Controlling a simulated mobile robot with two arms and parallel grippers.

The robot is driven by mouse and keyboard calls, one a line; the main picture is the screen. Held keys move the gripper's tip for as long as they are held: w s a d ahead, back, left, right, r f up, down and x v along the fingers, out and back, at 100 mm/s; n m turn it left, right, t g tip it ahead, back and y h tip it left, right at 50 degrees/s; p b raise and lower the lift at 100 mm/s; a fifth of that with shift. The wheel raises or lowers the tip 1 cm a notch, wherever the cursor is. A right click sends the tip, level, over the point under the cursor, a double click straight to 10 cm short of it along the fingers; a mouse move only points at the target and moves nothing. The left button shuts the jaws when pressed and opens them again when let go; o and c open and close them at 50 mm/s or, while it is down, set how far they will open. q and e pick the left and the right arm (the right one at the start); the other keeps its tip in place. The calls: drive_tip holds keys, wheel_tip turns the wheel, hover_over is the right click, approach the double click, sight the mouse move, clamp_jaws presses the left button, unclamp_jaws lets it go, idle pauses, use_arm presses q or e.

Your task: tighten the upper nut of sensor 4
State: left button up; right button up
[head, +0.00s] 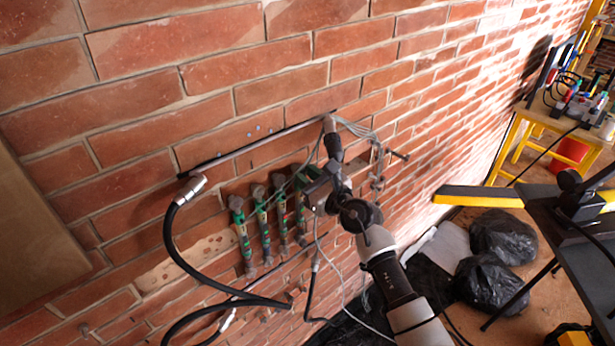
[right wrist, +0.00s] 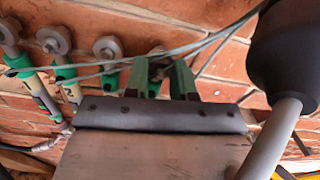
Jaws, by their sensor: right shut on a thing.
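Several green sensors with grey round nuts on top hang in a row on the brick wall, such as the leftmost sensor (head: 241,235) and the one right of it (head: 262,220). My right gripper (head: 308,188) is at the right end of this row, at the fourth sensor (head: 300,215). In the right wrist view its two green fingers (right wrist: 161,78) stand on either side of a small grey part, which appears to be the upper nut (right wrist: 157,68) of sensor 4. The fingers and palm hide most of this sensor. My left gripper is not in view.
Thin cables (right wrist: 110,62) cross in front of the sensors close to my fingers. A dark bar (head: 255,143) runs above the row, with a thick black hose (head: 172,245) at its left end. Black bags (head: 490,285) lie on the floor at right, near a yellow-legged table (head: 510,145).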

drive_tip(key=shift+r+p, duration=0.15)
drive_tip(key=shift+p, duration=0.3)
drive_tip(key=shift+r+m+p, duration=0.1)
drive_tip(key=shift+m+p, duration=1)
drive_tip(key=shift+m, duration=0.1)
drive_tip(key=shift+m+p, duration=0.3)
drive_tip(key=shift+m, duration=0.2)
drive_tip(key=shift+f+m, duration=0.25)
drive_tip(key=shift+m, duration=0.15)
drive_tip(key=o, duration=0.9)
drive_tip(key=shift+s+d, duration=0.1)
